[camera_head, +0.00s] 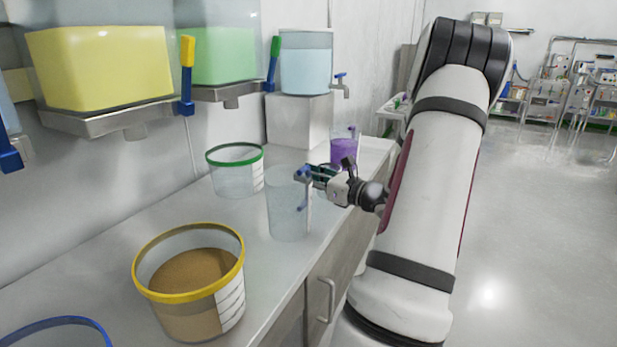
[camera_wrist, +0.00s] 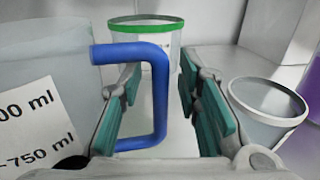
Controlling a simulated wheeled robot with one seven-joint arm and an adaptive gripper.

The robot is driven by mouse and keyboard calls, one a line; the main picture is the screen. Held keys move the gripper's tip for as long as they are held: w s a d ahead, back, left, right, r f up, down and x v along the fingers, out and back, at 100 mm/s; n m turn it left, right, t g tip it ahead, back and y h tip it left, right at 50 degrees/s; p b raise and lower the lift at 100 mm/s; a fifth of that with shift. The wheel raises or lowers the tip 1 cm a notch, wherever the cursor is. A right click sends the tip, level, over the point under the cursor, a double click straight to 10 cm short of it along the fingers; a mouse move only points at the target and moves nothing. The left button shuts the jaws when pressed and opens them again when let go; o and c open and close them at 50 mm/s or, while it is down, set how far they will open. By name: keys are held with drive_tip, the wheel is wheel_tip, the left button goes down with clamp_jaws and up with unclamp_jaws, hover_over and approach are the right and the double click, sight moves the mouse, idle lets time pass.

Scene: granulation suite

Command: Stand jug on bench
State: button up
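A clear, empty-looking jug (camera_head: 287,208) with graduation marks stands upright at the bench's front part; its base appears to be on the bench top. Its blue handle (camera_head: 303,176) faces my gripper. In the wrist view the jug wall (camera_wrist: 45,90), with printed ml marks, fills the left side. The blue handle (camera_wrist: 160,95) reaches between my gripper's teal finger pads. My gripper (camera_head: 318,178) is at the handle from the right. In the wrist view my gripper (camera_wrist: 165,108) is open around the handle, with gaps showing beside its upright bar.
The bench (camera_head: 205,215) also holds a green-rimmed tub (camera_head: 235,180), a yellow-rimmed tub (camera_head: 190,290) of brown material and a jug of purple liquid (camera_head: 344,150). A small grey-rimmed clear vessel (camera_wrist: 268,105) stands close right of my fingers.

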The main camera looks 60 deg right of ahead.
drive_tip(key=s+a+p, duration=0.1)
drive_tip(key=s, duration=1.1)
drive_tip(key=shift+a+p, duration=0.25)
drive_tip(key=shift+p, duration=0.05)
